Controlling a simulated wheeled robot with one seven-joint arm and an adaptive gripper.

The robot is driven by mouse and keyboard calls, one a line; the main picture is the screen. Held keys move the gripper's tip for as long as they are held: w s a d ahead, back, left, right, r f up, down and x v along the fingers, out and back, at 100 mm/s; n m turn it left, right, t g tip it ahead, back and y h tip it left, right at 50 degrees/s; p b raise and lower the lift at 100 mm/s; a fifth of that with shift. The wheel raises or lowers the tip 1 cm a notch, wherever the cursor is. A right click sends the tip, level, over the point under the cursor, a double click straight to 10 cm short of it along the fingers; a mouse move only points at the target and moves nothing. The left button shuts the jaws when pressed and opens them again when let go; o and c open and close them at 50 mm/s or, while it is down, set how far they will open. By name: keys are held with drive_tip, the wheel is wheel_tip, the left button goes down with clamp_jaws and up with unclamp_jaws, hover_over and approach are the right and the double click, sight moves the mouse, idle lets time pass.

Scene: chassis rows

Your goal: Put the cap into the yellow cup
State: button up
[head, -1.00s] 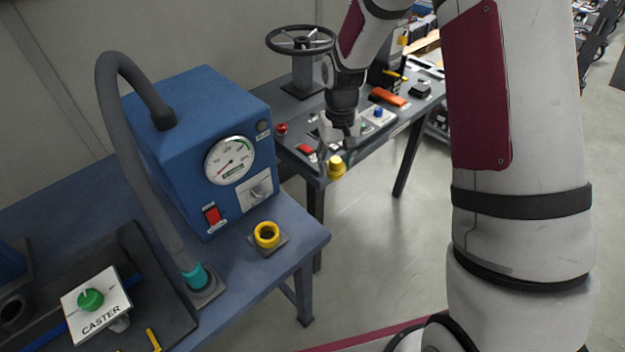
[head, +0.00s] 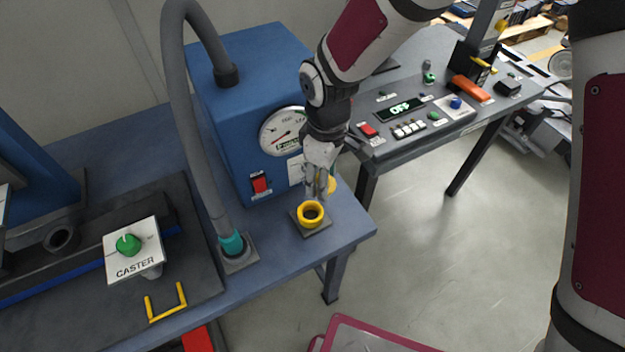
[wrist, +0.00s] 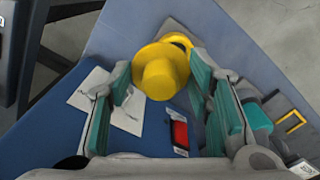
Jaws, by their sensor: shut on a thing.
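The yellow cap (wrist: 160,72) sits between the teal-padded fingertips of my gripper (wrist: 160,82) in the wrist view. In the head view the cap (head: 332,185) shows only partly behind the fingers of my gripper (head: 320,187). My gripper is shut on it. The yellow cup (head: 311,214) is an open ring on a dark square base near the blue bench's front edge. My gripper holds the cap just above and behind the cup in the head view. In the wrist view the cap hides most of the cup (wrist: 181,41); the exact gap cannot be told.
A blue box with a gauge (head: 245,110) stands close behind my gripper. A grey hose with a teal end (head: 232,244) comes down left of the cup. A caster panel (head: 134,250) and a yellow handle (head: 166,304) lie further left. A grey control table (head: 420,110) stands at right.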

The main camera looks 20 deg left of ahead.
drive_tip(key=shift+s+a+f+n, duration=0.15)
drive_tip(key=shift+s+a+n, duration=0.55)
drive_tip(key=shift+s+a, duration=0.4)
drive_tip(key=shift+f+b, duration=1.2)
drive_tip(key=shift+f, duration=1.1)
drive_tip(key=shift+d+f+b, duration=0.15)
drive_tip(key=shift+f+b, duration=1)
drive_tip(key=shift+f, duration=0.85)
drive_tip(key=o, duration=1.1)
drive_tip(key=shift+r, duration=0.1)
wheel_tip(320, 180, up, 12)
drive_tip(key=shift+f, duration=0.1)
